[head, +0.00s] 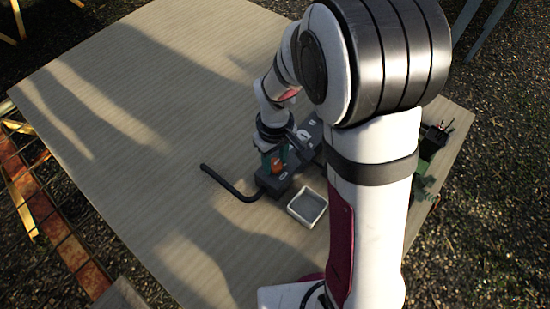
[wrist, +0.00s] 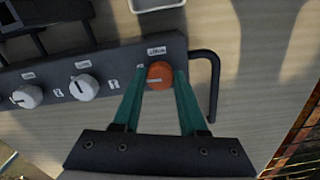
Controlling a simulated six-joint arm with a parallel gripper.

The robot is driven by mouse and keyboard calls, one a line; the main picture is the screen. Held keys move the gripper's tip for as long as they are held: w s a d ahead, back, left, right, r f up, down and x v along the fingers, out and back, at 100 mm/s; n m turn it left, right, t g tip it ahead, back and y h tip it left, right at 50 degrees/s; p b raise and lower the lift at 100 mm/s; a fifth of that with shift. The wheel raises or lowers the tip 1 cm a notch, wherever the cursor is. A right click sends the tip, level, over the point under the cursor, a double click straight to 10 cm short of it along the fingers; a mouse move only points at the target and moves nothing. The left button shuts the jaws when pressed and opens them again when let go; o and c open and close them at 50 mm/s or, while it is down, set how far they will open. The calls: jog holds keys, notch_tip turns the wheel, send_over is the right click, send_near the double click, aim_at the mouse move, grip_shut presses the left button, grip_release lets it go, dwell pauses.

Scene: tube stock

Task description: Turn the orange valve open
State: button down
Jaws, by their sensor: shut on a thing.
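The orange valve (wrist: 160,75) is a round knob with a pale line across it, on a dark grey panel (wrist: 115,60) in the wrist view. Its line lies roughly crosswise in the picture. My gripper (wrist: 160,78) has its two green fingers on either side of the knob, shut on it. In the head view the orange valve (head: 278,163) shows as a small orange patch between the fingers of my gripper (head: 275,160), low over the panel. My arm hides part of the panel there.
Two white knobs (wrist: 84,87) (wrist: 27,96) sit left of the valve on the same panel. A bent dark pipe (head: 232,184) runs from the panel's end. A small white-rimmed tray (head: 291,213) stands close by. The wooden table (head: 130,90) is clear on the left.

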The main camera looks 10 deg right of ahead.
aim_at(275, 164)
jog(key=shift+n, duration=0.5)
jog(key=shift+c, duration=2.2)
grip_release()
notch_tip(275, 164, up, 16)
